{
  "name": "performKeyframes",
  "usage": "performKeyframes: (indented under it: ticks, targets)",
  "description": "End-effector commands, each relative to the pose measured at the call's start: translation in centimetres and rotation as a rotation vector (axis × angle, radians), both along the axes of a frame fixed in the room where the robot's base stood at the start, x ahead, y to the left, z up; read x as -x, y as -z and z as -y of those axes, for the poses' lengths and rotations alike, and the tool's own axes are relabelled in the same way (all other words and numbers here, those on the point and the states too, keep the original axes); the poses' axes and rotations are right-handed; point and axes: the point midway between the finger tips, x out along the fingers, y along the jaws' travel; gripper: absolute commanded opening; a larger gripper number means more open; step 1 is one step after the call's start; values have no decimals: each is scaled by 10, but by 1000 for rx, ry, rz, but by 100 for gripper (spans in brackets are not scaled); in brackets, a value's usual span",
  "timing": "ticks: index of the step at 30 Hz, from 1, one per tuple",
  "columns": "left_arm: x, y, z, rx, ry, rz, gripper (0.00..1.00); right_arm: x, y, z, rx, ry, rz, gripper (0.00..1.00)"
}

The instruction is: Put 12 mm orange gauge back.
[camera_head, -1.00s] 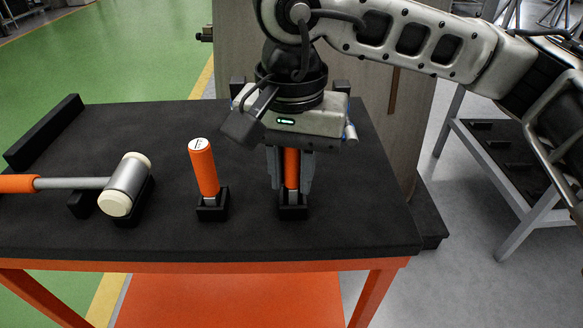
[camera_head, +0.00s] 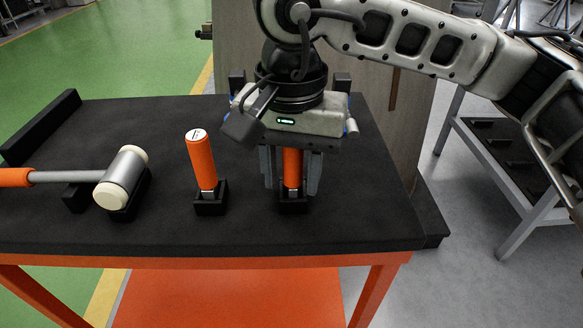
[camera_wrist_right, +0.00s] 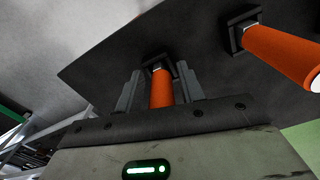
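An orange-handled gauge (camera_head: 292,168) stands upright in a small black holder (camera_head: 292,206) on the dark bench top. My right gripper (camera_head: 290,190) is above it, pointing down, with one finger on each side of the handle. In the right wrist view the fingers (camera_wrist_right: 160,92) are open, with a gap on both sides of the orange handle (camera_wrist_right: 161,90). The gripper body hides the gauge's top, so its size marking cannot be read. A second orange gauge (camera_head: 201,160) with a white top stands in its own black holder (camera_head: 211,199) to the left. My left gripper is not in view.
A mallet (camera_head: 122,180) with an orange grip rests on black supports at the bench's left. A black bar (camera_head: 40,126) lies along the left edge. A grey panel (camera_head: 385,130) stands behind the bench. The bench top's (camera_head: 250,235) front strip is clear.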

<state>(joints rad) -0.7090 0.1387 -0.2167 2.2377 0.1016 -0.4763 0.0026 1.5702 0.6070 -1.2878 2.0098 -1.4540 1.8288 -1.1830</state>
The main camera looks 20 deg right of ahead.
Motion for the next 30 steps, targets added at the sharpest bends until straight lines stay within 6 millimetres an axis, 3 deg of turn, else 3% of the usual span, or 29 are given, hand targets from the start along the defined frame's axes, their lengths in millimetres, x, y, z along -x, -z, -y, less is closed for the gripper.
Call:
performKeyframes:
  ticks: [10,15,30]
  targets:
    - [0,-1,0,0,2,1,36,0,0,0,0,0,-1,48]
    - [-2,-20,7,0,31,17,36,0,0,0,0,0,0,48]
    - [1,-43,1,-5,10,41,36,0,-125,-1,-1,1,5,48]
